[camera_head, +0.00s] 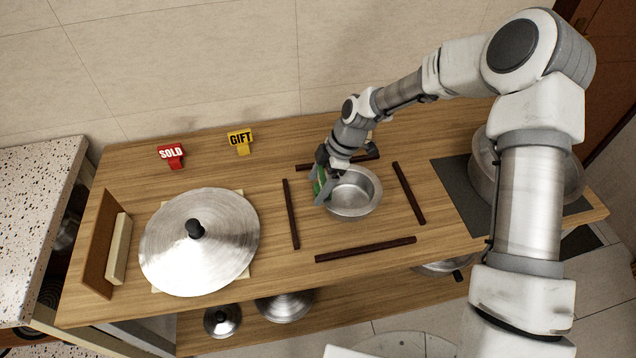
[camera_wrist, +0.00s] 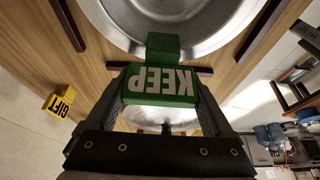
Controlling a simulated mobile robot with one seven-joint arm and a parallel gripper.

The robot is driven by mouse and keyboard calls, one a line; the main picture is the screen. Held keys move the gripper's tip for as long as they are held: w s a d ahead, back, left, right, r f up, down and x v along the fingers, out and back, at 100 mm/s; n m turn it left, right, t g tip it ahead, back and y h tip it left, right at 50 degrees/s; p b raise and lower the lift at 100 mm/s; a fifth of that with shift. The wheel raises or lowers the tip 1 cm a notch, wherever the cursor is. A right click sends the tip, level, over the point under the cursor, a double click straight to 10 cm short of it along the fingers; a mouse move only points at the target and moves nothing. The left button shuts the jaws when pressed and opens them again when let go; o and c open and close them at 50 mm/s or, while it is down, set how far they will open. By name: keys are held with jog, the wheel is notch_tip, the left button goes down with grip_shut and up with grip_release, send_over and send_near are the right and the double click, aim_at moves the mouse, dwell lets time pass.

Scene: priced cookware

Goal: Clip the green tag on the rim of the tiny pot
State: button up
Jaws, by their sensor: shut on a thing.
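The green tag (camera_wrist: 158,86), lettered KEEP, is held between the fingers of my gripper (camera_wrist: 160,95) in the wrist view. In the head view the green tag (camera_head: 319,184) shows as a small patch at my gripper (camera_head: 322,186). The tiny pot (camera_head: 356,198) is a round steel pot on the wooden table, just right of the gripper. Its rim also shows at the top of the wrist view (camera_wrist: 118,38). The tag's narrow clip end overlaps the near rim there; I cannot tell whether it is around the rim or only in front of it.
Dark strips (camera_head: 366,249) lie around the tiny pot. A red SOLD tag (camera_head: 171,156) and yellow GIFT tag (camera_head: 240,141) stand at the back left. A large lid (camera_head: 200,250) lies left; a larger pot (camera_head: 484,177) stands right on a dark mat (camera_head: 461,195).

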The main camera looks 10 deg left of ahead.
jog(key=shift+f, duration=0.1)
dwell(0.3)
jog(key=shift+f+b, duration=0.75)
jog(key=o, duration=1.1)
jog(key=shift+r, duration=0.15)
jog(key=v, duration=1.7)
jog(key=shift+w+r+p, duration=0.1)
jog(key=shift+p, duration=0.2)
